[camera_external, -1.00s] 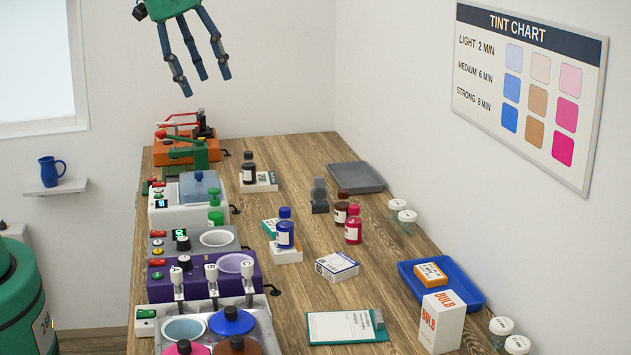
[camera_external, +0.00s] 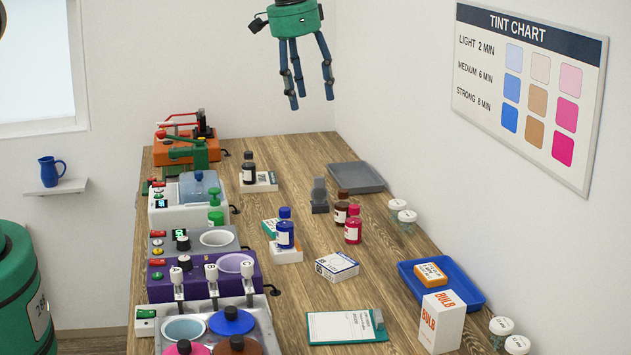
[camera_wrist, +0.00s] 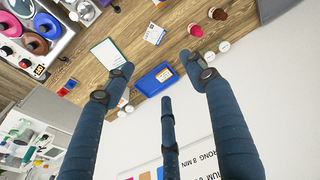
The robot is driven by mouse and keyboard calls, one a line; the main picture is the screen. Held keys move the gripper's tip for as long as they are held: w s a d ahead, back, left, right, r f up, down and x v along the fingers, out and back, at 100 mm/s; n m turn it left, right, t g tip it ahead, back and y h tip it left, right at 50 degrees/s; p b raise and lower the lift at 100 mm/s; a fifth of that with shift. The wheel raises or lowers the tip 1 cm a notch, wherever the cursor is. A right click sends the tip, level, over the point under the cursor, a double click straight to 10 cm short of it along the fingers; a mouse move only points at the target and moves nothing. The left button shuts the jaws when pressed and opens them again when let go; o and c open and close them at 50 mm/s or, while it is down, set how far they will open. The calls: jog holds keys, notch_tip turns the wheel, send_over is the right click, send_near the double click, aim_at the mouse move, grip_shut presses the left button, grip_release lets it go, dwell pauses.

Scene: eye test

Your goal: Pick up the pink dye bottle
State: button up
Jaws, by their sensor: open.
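The pink dye bottle (camera_external: 353,229) stands upright on the wooden table, with a pink cap and a white label. A dark brown bottle (camera_external: 341,210) stands close at its left and behind it. In the wrist view the pink bottle (camera_wrist: 196,30) shows small near the top, beside a brown one (camera_wrist: 218,13). My three-fingered gripper (camera_external: 308,98) is open and empty, fingers hanging down, high above the far end of the table and well away from the bottle. Its fingers (camera_wrist: 163,68) are spread in the wrist view.
A blue bottle (camera_external: 285,232) stands on a white block left of the pink one. A grey tray (camera_external: 356,178) lies behind, white-capped jars (camera_external: 407,218) to the right. A small white box (camera_external: 337,266) lies in front. The wall with the tint chart (camera_external: 528,88) borders the right.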

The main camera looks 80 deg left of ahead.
jog(key=w+a+f+g+p, duration=0.1)
jog(key=w+a+f+p, duration=0.2)
jog(key=w+a+f, duration=0.6)
jog(key=g+p, duration=0.1)
jog(key=p, duration=0.1)
send_over(354, 206)
jog(key=shift+n, duration=0.3)
notch_tip(354, 206, down, 16)
jog(key=shift+w+r, duration=0.1)
jog(key=shift+r, duration=0.1)
jog(key=shift+f, duration=0.1)
jog(key=shift+f+p, duration=0.35)
jog(key=shift+f, duration=3.95)
jog(key=shift+f, duration=0.2)
jog(key=shift+f+p, duration=0.5)
jog(key=shift+f, duration=1.9)
